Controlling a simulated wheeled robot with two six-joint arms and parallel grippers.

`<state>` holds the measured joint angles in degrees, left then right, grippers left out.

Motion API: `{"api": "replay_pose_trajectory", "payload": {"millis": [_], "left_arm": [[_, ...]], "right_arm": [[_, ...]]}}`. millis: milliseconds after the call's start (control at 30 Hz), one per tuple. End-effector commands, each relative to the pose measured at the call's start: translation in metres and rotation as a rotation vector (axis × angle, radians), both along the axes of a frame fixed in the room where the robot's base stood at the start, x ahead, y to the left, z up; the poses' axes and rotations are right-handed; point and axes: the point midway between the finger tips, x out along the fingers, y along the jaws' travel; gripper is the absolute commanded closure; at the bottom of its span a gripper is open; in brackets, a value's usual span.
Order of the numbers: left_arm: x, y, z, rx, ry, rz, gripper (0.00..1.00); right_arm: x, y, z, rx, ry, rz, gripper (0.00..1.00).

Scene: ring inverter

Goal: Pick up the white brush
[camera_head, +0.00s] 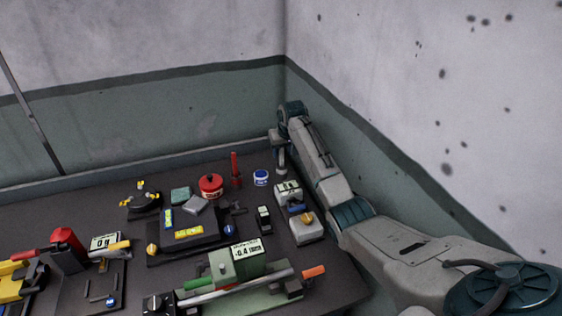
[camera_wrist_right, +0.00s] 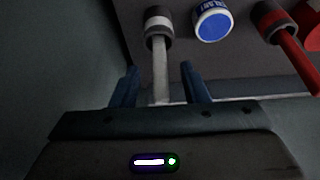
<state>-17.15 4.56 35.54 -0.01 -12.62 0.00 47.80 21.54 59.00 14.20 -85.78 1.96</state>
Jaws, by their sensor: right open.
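The white brush (camera_wrist_right: 161,68) shows in the right wrist view as a pale, narrow handle standing out of a dark cup with a white band (camera_wrist_right: 158,20). My right gripper (camera_wrist_right: 159,76) is open, with its two blue fingers on either side of the handle. A gap shows on both sides of the handle, wider on the right. In the head view my right gripper (camera_head: 276,136) is at the back right corner of the table, and the brush is mostly hidden around the gripper. My left gripper is not in view.
A blue-and-white tin (camera_head: 261,177) and a red brush (camera_head: 235,165) stand left of the gripper. A red round container (camera_head: 210,184) is farther left. The green wall is close behind and to the right. Several devices and tools crowd the dark table (camera_head: 338,284).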

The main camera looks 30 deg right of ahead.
Motion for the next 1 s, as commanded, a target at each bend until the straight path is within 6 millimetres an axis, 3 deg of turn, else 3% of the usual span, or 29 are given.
{"api": "replay_pose_trajectory", "payload": {"millis": [233,400,733,933,1000], "left_arm": [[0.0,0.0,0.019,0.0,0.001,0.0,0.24],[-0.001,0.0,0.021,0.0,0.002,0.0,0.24],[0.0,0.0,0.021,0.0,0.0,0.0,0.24],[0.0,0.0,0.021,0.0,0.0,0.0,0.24],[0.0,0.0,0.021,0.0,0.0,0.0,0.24]], "right_arm": [[0.01,-0.003,-0.023,0.003,0.004,0.001,0.59],[0.016,-0.005,-0.04,0.002,0.002,0.001,0.59],[0.018,-0.005,-0.046,0.001,0.0,0.001,0.59],[0.018,-0.005,-0.046,0.001,0.0,0.001,0.96],[0.018,-0.005,-0.046,0.001,0.0,0.001,1.0]]}}
